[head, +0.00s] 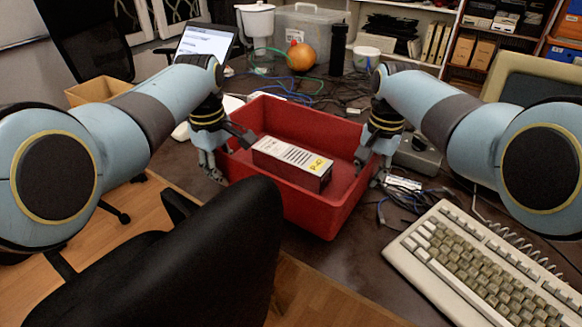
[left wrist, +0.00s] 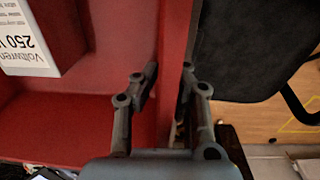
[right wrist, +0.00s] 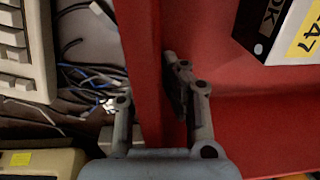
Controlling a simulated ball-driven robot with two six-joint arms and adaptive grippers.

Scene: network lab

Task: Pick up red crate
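The red crate (head: 308,208) stands on the dark desk near its front edge, open side up. A white box with a yellow label (head: 292,163) lies inside it. The outer fingertips are partly hidden by the wall.
A black chair (head: 190,255) stands close in front of the crate. A beige keyboard (head: 480,265) lies at the right. Loose cables (head: 405,190) and a grey device (head: 417,157) are right of the crate. An orange round object (head: 301,57) and a black cylinder (head: 338,50) stand behind.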

